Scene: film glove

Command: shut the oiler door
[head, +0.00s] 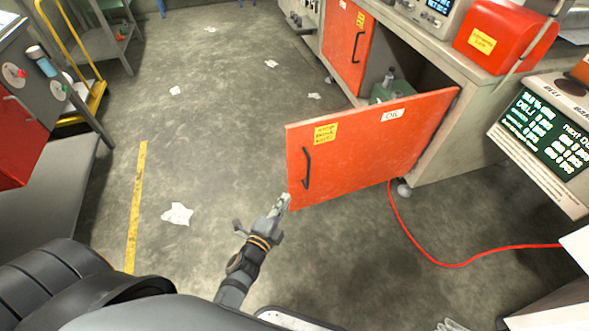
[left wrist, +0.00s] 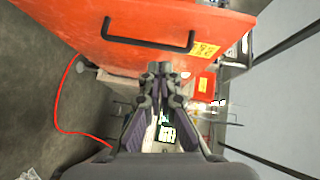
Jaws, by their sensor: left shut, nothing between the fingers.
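The oiler door (head: 365,150) is an orange panel that stands wide open from the grey cabinet (head: 440,120). It has a black bar handle (head: 307,168), a yellow note and a white "OK" label. My left gripper (head: 284,200) is shut and empty, close to the door's lower free corner. I cannot tell whether it touches the door. In the left wrist view the door (left wrist: 160,30) fills the top, with its handle (left wrist: 147,38) ahead of the shut fingers (left wrist: 160,68). My right gripper is not in view.
A green object (head: 385,93) with bottles sits inside the open cabinet. Another orange door (head: 348,45) beside it is closed. A red hose (head: 430,257) lies on the floor at right. A screen console (head: 545,135) stands right.

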